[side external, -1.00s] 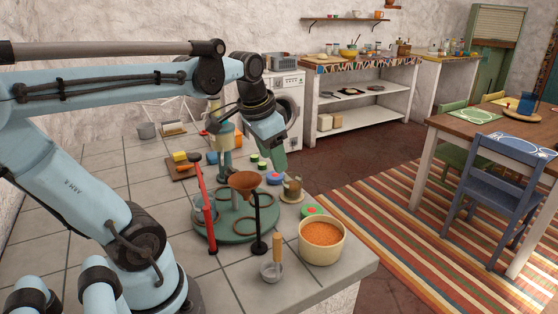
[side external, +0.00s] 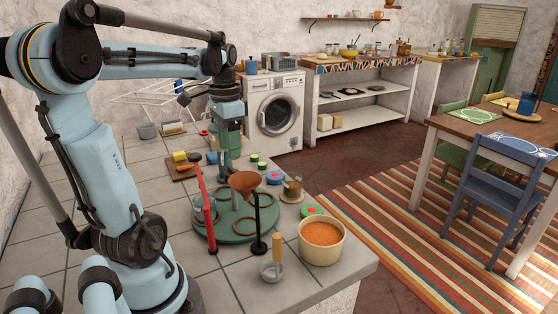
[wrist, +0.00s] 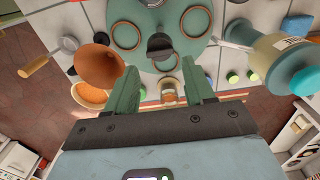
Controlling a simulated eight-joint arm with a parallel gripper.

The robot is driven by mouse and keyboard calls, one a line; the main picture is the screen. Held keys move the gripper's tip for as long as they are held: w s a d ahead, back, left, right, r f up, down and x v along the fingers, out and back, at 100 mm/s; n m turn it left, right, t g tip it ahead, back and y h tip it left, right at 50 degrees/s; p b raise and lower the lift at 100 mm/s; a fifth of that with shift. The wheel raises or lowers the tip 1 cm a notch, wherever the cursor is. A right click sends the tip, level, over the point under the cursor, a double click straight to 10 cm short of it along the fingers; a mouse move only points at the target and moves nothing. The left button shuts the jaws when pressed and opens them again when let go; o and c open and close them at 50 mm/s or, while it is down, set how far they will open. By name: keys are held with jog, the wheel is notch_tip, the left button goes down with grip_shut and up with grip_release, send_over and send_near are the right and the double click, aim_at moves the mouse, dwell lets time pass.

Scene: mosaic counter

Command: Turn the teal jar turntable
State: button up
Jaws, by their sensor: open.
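The teal turntable (side external: 236,238) is a round disc with brown rings on it, on the tiled counter. In the wrist view the turntable (wrist: 181,48) fills the top middle, with a dark knob-like piece (wrist: 160,45) at its near edge. My gripper (side external: 229,150) points down behind the disc in the side view, partly covering what stands there. In the wrist view my gripper (wrist: 160,80) is open, its two green fingers apart with nothing held between them. A beige and teal jar-like piece (wrist: 270,52) stands to the right of the fingers.
A copper funnel (side external: 243,181) on a black stand and a red upright (side external: 204,205) stand close to the disc. A bowl of orange grains (side external: 321,236) and a small cup (side external: 292,189) are to the right. Small green-lidded pots (side external: 254,157) stand behind.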

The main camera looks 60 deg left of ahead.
aim_at(232, 168)
jog(key=shift+f, duration=2.9)
grip_shut()
